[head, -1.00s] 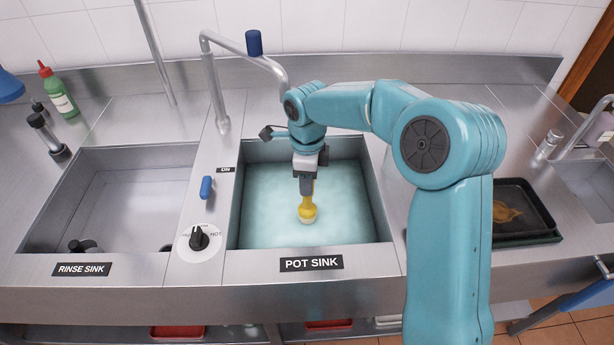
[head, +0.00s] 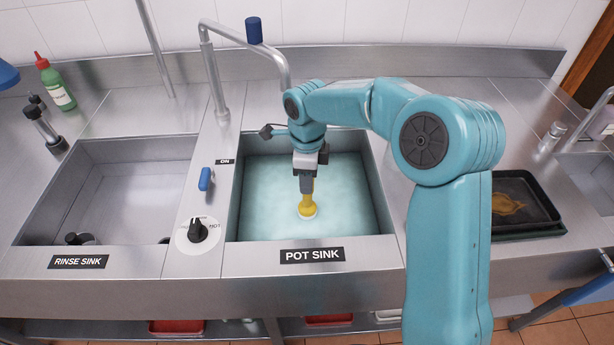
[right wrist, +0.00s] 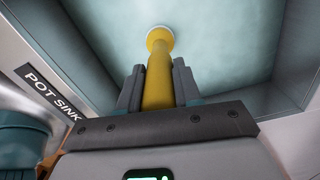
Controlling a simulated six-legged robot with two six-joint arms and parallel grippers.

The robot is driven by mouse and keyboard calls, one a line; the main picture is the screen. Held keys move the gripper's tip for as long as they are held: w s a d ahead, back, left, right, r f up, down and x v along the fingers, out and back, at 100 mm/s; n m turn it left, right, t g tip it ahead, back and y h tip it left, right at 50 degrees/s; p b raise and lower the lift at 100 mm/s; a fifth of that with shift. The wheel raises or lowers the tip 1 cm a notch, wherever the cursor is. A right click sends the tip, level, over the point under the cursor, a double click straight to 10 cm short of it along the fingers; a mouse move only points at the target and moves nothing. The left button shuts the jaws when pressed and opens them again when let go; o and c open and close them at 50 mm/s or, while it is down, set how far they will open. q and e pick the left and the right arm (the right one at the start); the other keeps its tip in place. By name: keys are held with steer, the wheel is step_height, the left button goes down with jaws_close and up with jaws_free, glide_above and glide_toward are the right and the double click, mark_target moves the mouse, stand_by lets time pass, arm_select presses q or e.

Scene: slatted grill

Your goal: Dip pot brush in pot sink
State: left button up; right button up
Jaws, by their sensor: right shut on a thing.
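The pot sink (head: 232,220), labelled on its front edge, holds cloudy pale-blue water (head: 268,198). My right gripper (head: 306,186) points down inside the sink's outline and is shut on the yellow handle of the pot brush (head: 307,206). The brush hangs roughly upright with its pale head at the water near the sink's middle; I cannot tell how deep it is. In the right wrist view the brush (right wrist: 158,80) runs out between the two dark fingers (right wrist: 157,88), its round end against the water. My left gripper is not in view.
The rinse sink (head: 62,190) lies to the left. Between the sinks are a blue lever (head: 205,179) and a black knob (head: 198,231). A faucet (head: 212,75) arches behind the pot sink. A black tray (head: 530,190) lies on the right counter, a green bottle (head: 57,86) at back left.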

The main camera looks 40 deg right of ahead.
steer(key=shift+r, duration=0.1)
stand_by(0.3)
step_height(320, 180, up, 16)
steer(key=p, duration=1.1)
steer(key=shift+p, duration=0.4)
steer(key=shift+f, duration=0.2)
